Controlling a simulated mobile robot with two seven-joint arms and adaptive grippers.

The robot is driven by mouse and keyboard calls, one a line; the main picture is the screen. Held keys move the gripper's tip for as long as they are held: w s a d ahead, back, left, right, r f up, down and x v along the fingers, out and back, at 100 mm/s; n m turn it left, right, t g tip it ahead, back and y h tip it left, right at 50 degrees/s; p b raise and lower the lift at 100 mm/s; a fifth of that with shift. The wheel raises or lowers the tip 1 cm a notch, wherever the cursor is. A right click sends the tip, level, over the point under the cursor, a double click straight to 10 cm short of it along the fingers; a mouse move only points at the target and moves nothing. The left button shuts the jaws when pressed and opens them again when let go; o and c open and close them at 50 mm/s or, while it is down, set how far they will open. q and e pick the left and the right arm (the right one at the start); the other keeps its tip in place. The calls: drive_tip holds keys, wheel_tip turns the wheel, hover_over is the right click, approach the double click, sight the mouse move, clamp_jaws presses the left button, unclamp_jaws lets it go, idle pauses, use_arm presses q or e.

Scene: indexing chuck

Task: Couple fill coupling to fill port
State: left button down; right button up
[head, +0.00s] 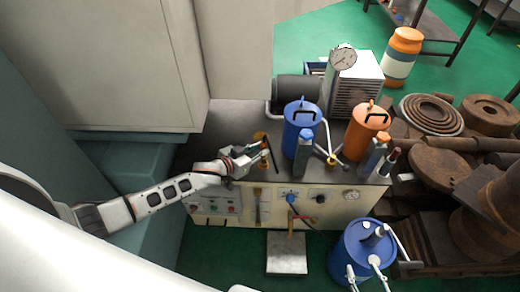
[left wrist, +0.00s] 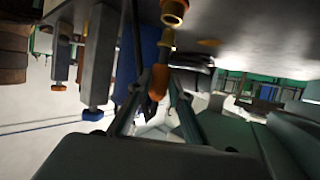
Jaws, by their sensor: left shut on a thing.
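My left gripper (head: 258,156) is at the bench's front left edge in the head view. It is shut on an orange and brass fitting, likely the fill coupling. In the left wrist view the coupling's orange body (left wrist: 158,82) sits between the two fingertips (left wrist: 155,108). A brass stem (left wrist: 165,46) shows just beyond it, roughly in line with a wider brass collar (left wrist: 174,12) that may be the fill port. I cannot tell whether stem and collar touch. In the head view the gripper hides much of this spot. My right gripper is not in view.
A dark thin rod or hose (head: 272,157) is close beside the gripper. A blue drum (head: 350,255) stands on the floor.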

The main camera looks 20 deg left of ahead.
idle(0.8)
use_arm(q)
drive_tip(key=shift+f+b, duration=0.7)
drive_tip(key=shift+f, duration=0.9)
drive_tip(key=c, duration=1.8)
unclamp_jaws()
drive_tip(key=shift+o, duration=0.2)
drive_tip(key=v, duration=1.2)
drive_tip(key=shift+r, duration=0.15)
